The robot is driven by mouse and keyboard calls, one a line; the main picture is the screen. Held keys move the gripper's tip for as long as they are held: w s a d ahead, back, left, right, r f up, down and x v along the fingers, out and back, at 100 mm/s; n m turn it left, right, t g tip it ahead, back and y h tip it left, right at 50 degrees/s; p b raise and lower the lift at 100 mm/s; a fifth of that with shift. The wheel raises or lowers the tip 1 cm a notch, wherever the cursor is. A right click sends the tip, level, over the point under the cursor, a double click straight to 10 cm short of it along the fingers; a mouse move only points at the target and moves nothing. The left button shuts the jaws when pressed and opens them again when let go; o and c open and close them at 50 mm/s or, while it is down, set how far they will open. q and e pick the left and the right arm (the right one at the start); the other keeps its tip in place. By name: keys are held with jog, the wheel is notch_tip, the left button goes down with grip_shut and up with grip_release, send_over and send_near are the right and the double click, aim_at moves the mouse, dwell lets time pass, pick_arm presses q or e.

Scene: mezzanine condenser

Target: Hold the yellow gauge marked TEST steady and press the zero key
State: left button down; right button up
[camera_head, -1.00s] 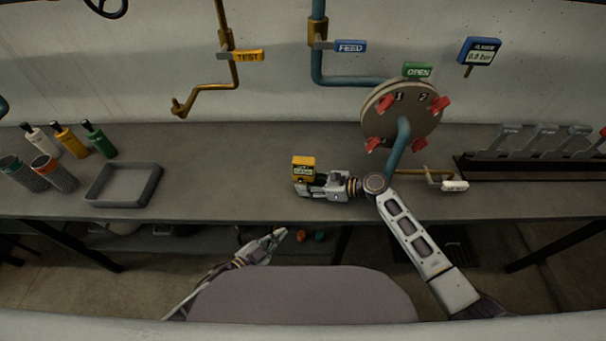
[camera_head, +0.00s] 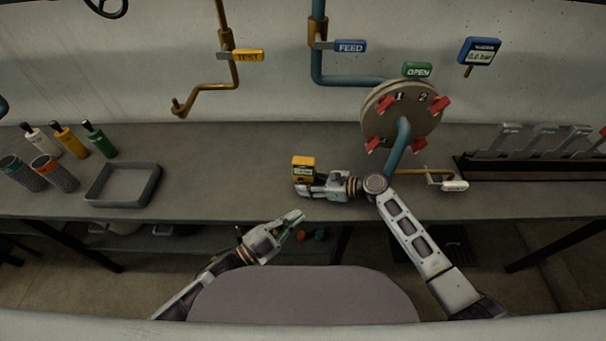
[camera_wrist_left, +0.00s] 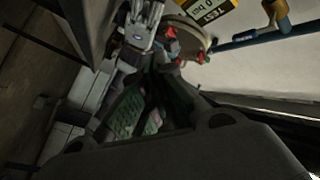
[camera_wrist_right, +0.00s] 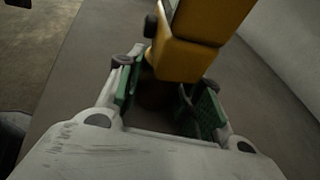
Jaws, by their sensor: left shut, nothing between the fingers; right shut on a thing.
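The yellow gauge (camera_head: 303,164) with a small display stands above the bench near its front edge in the head view. My right gripper (camera_head: 310,188) is shut on its lower part. In the right wrist view the gauge's yellow body (camera_wrist_right: 200,40) rises from between the green-padded fingers (camera_wrist_right: 165,95). My left gripper (camera_head: 297,218) is shut and empty, just in front of the bench edge, below the gauge and apart from it. The left wrist view shows the gauge's yellow face (camera_wrist_left: 208,10), marked TEST, at the top. The zero key cannot be made out.
A round plate (camera_head: 385,112) with red clamps stands behind my right arm. A blue gauge (camera_head: 479,51) hangs on the wall. A grey tray (camera_head: 152,187), bottles and mesh cups are at left, a lever rack (camera_head: 530,170) at right. The bench between tray and gauge is clear.

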pick_arm(q)
jog(key=shift+w, duration=0.15)
send_near(313, 176)
jog(key=shift+w+d+r, duration=0.1)
jog(key=shift+w+d, duration=0.2)
jog(key=shift+d, duration=0.45)
jog(key=shift+w+d+r, duration=0.1)
jog(key=shift+w+d, duration=0.25)
jog(key=shift+d, duration=0.45)
jog(key=shift+w, duration=0.65)
dwell(1.8)
jog(key=shift+s, duration=0.65)
dwell(0.3)
jog(key=s, duration=0.6)
jog(key=shift+a, duration=0.35)
dwell(0.3)
